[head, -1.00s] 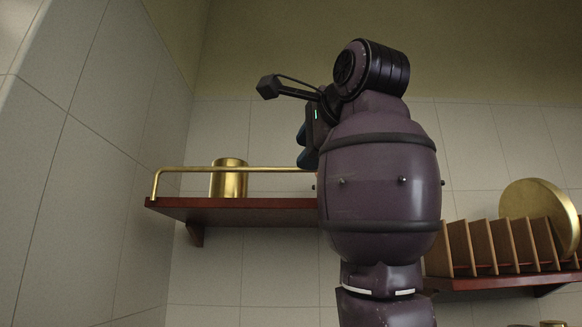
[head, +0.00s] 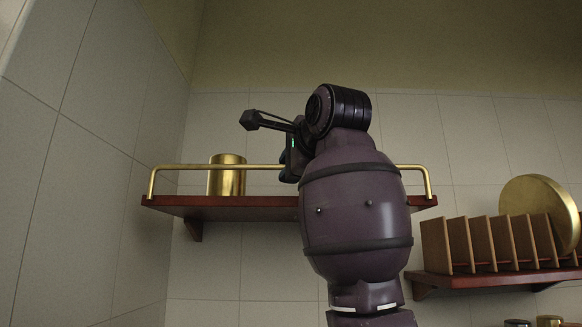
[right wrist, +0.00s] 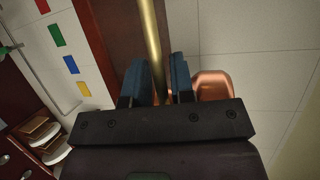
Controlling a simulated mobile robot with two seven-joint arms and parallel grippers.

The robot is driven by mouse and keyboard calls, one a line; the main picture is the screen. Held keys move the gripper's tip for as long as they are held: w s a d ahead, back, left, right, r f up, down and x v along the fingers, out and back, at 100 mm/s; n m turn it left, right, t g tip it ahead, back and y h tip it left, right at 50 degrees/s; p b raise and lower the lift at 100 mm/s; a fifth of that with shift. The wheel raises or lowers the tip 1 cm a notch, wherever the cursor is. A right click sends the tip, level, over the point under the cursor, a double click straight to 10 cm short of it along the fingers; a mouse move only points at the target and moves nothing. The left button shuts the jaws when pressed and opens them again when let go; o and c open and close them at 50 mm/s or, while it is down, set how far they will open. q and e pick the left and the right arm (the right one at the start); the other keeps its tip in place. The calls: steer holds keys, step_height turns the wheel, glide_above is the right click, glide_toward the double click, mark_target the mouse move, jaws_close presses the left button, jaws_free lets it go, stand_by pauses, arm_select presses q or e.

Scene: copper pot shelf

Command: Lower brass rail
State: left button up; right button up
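The brass rail (head: 200,166) runs above the front edge of the upper dark red wooden shelf (head: 228,208). Its posts stand upright at both ends. My right arm hides part of it. My right gripper (head: 288,171) is at the rail, left of the arm's barrel-shaped link, and mostly hidden in the head view. In the right wrist view the gripper's blue fingers (right wrist: 160,66) are apart, with the rail (right wrist: 149,25) running into the gap between them. I cannot tell whether they touch it. My left gripper is in neither view.
A brass canister (head: 227,176) stands on the upper shelf, left of my gripper. A copper vessel (right wrist: 212,84) shows beside the right finger. A lower shelf at right carries a wooden rack (head: 480,245) with a brass disc (head: 540,208). A tiled wall (head: 90,150) bounds the left.

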jaws_close()
